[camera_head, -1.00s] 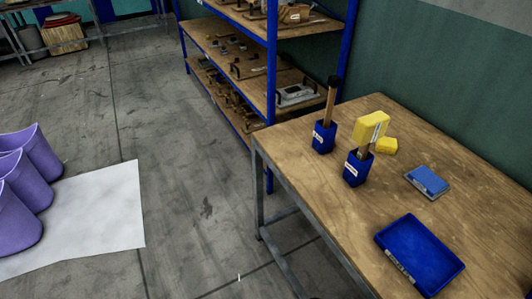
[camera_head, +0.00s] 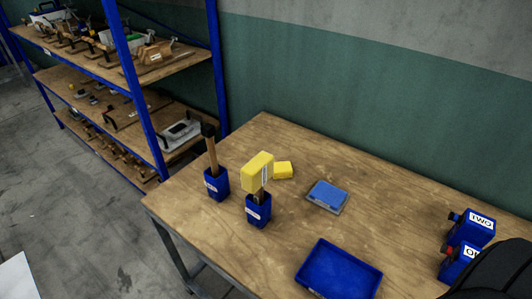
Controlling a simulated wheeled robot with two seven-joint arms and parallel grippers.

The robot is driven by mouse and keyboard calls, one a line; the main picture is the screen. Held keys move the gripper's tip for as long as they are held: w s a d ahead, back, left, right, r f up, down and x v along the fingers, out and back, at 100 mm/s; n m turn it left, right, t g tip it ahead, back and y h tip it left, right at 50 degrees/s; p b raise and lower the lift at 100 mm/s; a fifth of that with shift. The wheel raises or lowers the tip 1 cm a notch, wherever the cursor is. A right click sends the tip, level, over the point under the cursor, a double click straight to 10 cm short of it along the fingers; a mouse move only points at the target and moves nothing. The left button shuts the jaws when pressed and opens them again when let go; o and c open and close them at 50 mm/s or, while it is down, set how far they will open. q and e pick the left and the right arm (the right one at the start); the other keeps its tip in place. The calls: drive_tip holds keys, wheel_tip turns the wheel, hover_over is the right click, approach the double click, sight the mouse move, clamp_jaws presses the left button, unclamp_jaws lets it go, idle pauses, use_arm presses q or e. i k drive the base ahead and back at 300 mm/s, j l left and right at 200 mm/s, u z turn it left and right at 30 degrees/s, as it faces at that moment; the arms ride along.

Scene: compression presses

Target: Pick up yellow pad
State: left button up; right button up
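A small yellow pad (camera_head: 283,170) lies flat on the wooden table (camera_head: 225,250), near the back edge. A larger yellow block (camera_head: 257,172) sits on top of an upright handle in a blue holder (camera_head: 258,210), just in front of the small pad and to its left. Neither of my grippers is in view. A dark rounded shape covers the bottom right corner, and I cannot tell whether it is part of my arm.
A dark-headed wooden-handled tool (camera_head: 211,150) stands in another blue holder (camera_head: 216,184). A loaded shelf (camera_head: 100,80) stands left.

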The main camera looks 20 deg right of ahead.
sight(284, 170)
drive_tip(key=i+j+z, duration=0.1)
drive_tip(key=z, duration=0.25)
drive_tip(key=i+j+z, duration=0.1)
drive_tip(key=z, duration=0.3)
drive_tip(key=j+z, duration=0.2)
drive_tip(key=z, duration=0.15)
drive_tip(key=i+j, duration=0.05)
